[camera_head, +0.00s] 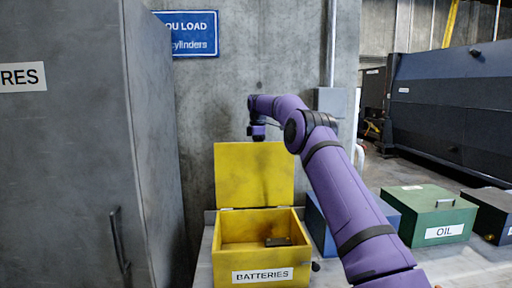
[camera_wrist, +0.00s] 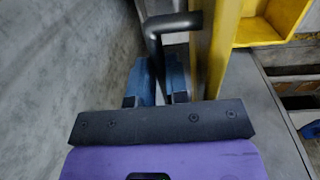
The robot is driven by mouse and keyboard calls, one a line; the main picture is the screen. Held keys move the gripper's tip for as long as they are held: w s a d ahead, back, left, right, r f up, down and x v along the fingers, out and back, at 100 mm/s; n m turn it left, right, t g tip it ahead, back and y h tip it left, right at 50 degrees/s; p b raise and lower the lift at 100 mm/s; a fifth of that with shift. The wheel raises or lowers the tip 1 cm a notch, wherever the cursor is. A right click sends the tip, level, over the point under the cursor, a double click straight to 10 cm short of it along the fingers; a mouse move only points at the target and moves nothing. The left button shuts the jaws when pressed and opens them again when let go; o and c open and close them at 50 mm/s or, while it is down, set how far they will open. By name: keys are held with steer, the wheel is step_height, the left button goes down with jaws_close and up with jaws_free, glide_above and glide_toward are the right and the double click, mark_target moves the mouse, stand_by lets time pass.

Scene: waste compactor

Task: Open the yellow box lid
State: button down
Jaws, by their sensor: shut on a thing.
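The yellow box (camera_head: 264,276), labelled BATTERIES, stands on the bench in the head view. Its yellow lid (camera_head: 240,180) stands upright at the back edge, so the box is open. In the wrist view the lid (camera_wrist: 214,60) is seen edge-on, with the box (camera_wrist: 262,32) to its right. A black bent handle (camera_wrist: 155,42) on the lid runs down between the blue fingers of my gripper (camera_wrist: 160,82), which is shut on it. In the head view my wrist is above and behind the lid's top edge, and the fingers are hidden.
A dark object (camera_head: 278,241) lies inside the yellow box. A blue box (camera_head: 320,230) partly behind my arm, a green OIL box (camera_head: 430,212) and a dark box (camera_head: 494,212) stand to the right. A grey cabinet (camera_head: 75,150) is close at left, and a concrete wall (camera_head: 215,105) behind.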

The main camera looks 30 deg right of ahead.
steer(key=shift+w+d+f, duration=0.15)
steer(key=shift+d+f, duration=0.05)
steer(key=shift+d, duration=0.05)
steer(key=c, duration=1.5)
jaws_free()
steer(key=o, duration=0.3)
steer(key=shift+w+d+f, duration=0.1)
steer(key=shift+w+f, duration=0.15)
steer(key=shift+w, duration=0.1)
steer(key=shift+o, duration=0.2)
steer(key=shift+r, duration=0.15)
steer(key=shift+r, duration=0.15)
steer(key=s+a+r, duration=0.2)
steer(key=s, duration=0.5)
steer(key=s+a+r, duration=0.2)
steer(key=s, duration=0.6)
steer(key=shift+s+r, duration=0.3)
